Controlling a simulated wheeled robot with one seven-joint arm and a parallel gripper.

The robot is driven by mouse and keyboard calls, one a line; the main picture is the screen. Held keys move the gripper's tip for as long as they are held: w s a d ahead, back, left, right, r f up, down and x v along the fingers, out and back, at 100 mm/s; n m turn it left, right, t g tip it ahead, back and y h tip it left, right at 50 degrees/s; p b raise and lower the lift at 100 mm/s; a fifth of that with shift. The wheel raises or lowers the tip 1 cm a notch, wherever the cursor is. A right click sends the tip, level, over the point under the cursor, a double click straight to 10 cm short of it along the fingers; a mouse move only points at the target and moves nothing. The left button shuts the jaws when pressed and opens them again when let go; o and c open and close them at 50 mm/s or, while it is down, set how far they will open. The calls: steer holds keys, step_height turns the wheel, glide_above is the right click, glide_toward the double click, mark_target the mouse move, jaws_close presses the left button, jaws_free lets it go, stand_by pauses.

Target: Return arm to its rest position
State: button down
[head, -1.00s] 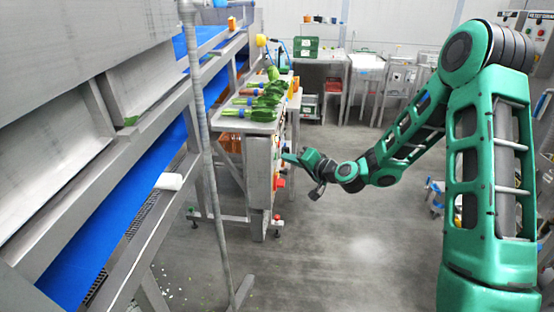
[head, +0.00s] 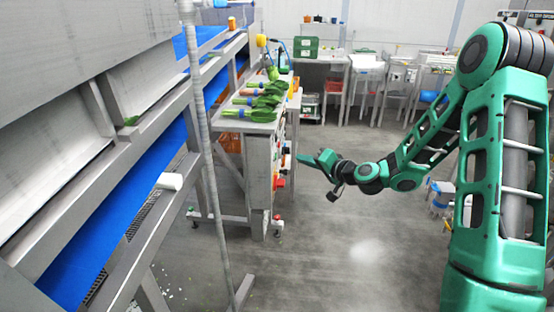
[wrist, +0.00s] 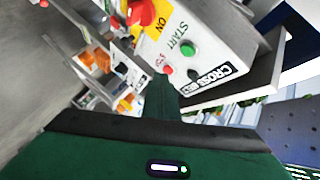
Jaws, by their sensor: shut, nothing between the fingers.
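My green arm (head: 432,140) reaches in from the right in the head view, bent at the elbow. My gripper (head: 306,160) points left, held in the air over the open floor. It is shut and empty, and it is apart from the side of the metal table (head: 262,172). In the wrist view, my gripper's dark green fingers (wrist: 163,92) are together. Beyond them is a control panel with a red knob (wrist: 142,12) and a green button (wrist: 188,48).
Bunches of leafy greens (head: 250,113) lie on the metal table. A conveyor frame with a blue belt (head: 120,225) fills the left, with a thin upright pole (head: 207,150) before it. Side tables (head: 366,66) and a green crate (head: 305,47) stand at the back. Floor (head: 370,250) under my arm is clear.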

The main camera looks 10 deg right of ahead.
stand_by(0.6)
steer(key=s+d+n+g+h, duration=0.2)
steer(key=s+d+g+h, duration=0.3)
steer(key=s, duration=0.7)
steer(key=s+d+n+g+h, duration=0.15)
steer(key=s+d+g, duration=0.35)
steer(key=s, duration=0.6)
steer(key=s+d+r+m+g, duration=0.1)
steer(key=s+d+r+m, duration=0.1)
steer(key=s, duration=1)
steer(key=s+d+r+m+g, duration=0.2)
steer(key=s+d, duration=0.2)
steer(key=s, duration=0.9)
steer(key=shift+s+r+g, duration=0.15)
steer(key=shift+g, duration=0.15)
steer(key=shift+h, duration=0.25)
